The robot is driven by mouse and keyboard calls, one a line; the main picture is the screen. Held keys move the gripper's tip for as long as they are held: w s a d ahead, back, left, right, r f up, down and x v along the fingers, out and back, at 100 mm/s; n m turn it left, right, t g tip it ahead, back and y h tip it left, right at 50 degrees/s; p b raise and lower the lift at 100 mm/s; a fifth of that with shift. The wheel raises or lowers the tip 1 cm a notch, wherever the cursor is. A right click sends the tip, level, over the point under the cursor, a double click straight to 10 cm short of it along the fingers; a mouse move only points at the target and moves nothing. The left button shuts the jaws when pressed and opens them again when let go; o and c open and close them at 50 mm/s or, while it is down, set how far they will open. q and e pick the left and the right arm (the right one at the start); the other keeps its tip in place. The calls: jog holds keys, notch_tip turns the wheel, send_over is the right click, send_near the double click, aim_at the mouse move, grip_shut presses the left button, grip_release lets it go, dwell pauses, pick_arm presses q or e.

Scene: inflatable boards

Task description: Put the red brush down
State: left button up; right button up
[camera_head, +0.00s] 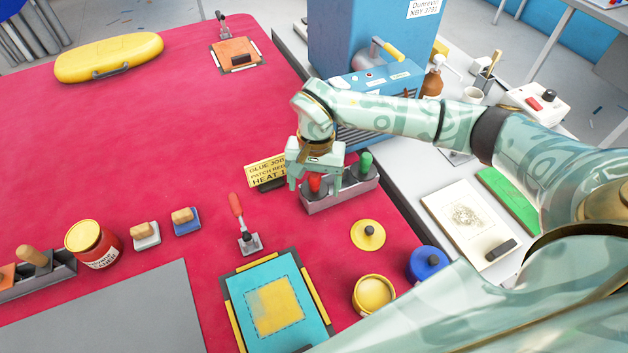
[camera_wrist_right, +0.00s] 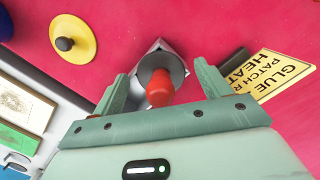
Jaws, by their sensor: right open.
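The red brush (camera_head: 315,183) stands upright in a grey holder (camera_head: 342,196) on the red board, its red handle up. In the right wrist view the red handle (camera_wrist_right: 161,90) lies between the two spread fingers, with a gap on each side. My right gripper (camera_head: 314,187) is open around the handle. The brush's lower end is hidden in the holder. A green-handled brush (camera_head: 365,163) stands at the holder's right end. My left gripper is out of view.
A yellow glue sign (camera_head: 266,172) stands just left of the holder. A yellow round lid (camera_head: 368,235) and a red-handled clamp (camera_head: 243,225) are nearer the front. A blue machine (camera_head: 378,90) is behind. Open red surface lies to the left.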

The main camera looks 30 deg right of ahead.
jog(key=shift+s+r, duration=0.1)
jog(key=shift+s, duration=0.05)
notch_tip(320, 180, up, 13)
jog(key=w+p, duration=0.1)
jog(key=p, duration=0.1)
jog(key=shift+w+d+f+p, duration=0.2)
jog(key=shift+d+p, duration=0.1)
jog(key=shift+d, duration=0.15)
